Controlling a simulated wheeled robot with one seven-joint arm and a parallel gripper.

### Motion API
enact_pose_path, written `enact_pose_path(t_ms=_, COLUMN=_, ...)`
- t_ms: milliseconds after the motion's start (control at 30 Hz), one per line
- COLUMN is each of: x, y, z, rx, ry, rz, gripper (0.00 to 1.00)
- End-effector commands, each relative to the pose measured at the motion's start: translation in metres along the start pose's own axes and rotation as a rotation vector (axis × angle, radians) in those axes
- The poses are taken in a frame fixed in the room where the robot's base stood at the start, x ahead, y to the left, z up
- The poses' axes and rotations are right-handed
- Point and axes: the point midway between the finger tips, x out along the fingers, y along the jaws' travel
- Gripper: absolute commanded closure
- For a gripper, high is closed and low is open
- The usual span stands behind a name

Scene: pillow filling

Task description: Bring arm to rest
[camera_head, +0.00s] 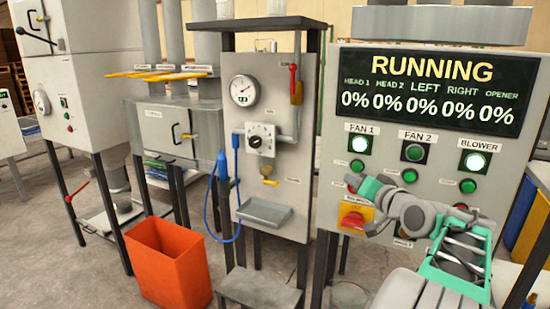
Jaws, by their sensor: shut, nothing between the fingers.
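My arm reaches up from the lower right in front of the grey control panel (325,180). My gripper (358,187), at the end of the arm past a teal section, is small in view and partly hidden by my own wrist; it is shut and empty. It shows close to the panel's lower left, above a red rotary switch on a yellow plate (354,217). I cannot tell whether it touches the panel. The panel's display (430,90) reads RUNNING, with 0% in every column. The FAN 1 (358,143) and BLOWER (474,161) lamps are lit; FAN 2 (414,151) looks dark.
Left of the panel stands a grey machine (262,100) with a gauge, a blue hose (210,205) and a small tray (264,213). An orange bin (168,262) stands on the concrete floor. Other machines on legs stand further left. Open floor shows at the lower left.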

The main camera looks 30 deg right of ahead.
Motion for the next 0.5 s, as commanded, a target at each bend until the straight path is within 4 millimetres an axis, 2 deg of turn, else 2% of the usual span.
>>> enact_pose_path(t_ms=67, x=-0.001, y=0.011, z=0.019, rx=-0.048, ry=-0.079, rz=0.037, gripper=1.00)
enact_pose_path(t_ms=167, x=-0.011, y=0.061, z=0.058, rx=-0.082, ry=-0.225, rz=0.188, gripper=1.00)
enact_pose_path(t_ms=233, x=-0.027, y=0.098, z=0.096, rx=-0.064, ry=-0.339, rz=0.299, gripper=1.00)
enact_pose_path(t_ms=300, x=-0.048, y=0.127, z=0.131, rx=-0.036, ry=-0.445, rz=0.399, gripper=1.00)
enact_pose_path(t_ms=400, x=-0.085, y=0.155, z=0.174, rx=0.010, ry=-0.578, rz=0.527, gripper=1.00)
enact_pose_path(t_ms=500, x=-0.124, y=0.166, z=0.213, rx=0.056, ry=-0.706, rz=0.636, gripper=1.00)
